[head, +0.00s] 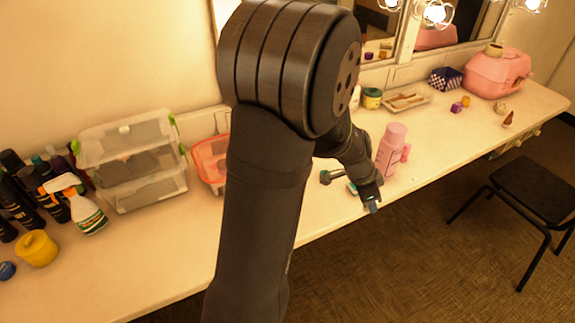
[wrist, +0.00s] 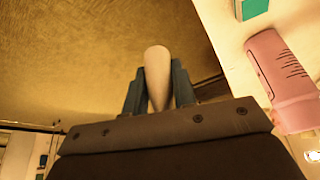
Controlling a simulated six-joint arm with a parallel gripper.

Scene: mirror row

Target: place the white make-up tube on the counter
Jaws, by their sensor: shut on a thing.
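My gripper (wrist: 157,88) is shut on the white make-up tube (wrist: 157,68), which stands out between the two fingers in the wrist view. Behind the tube in that view is the brown floor, with the counter edge to its right. In the head view my gripper (head: 370,202) is at the front edge of the counter (head: 440,135), just left of and nearer than the pink bottle. I cannot make out the tube in the head view; my arm and fingers seem to hide it.
The pink bottle (head: 392,150) stands upright close to my gripper, also in the wrist view (wrist: 280,75). A dark-green-handled item (head: 330,176) lies left of my gripper. Clear plastic boxes (head: 135,165) stand farther left. Counter right of the bottle is mostly clear. A black stool (head: 535,190) stands in front.

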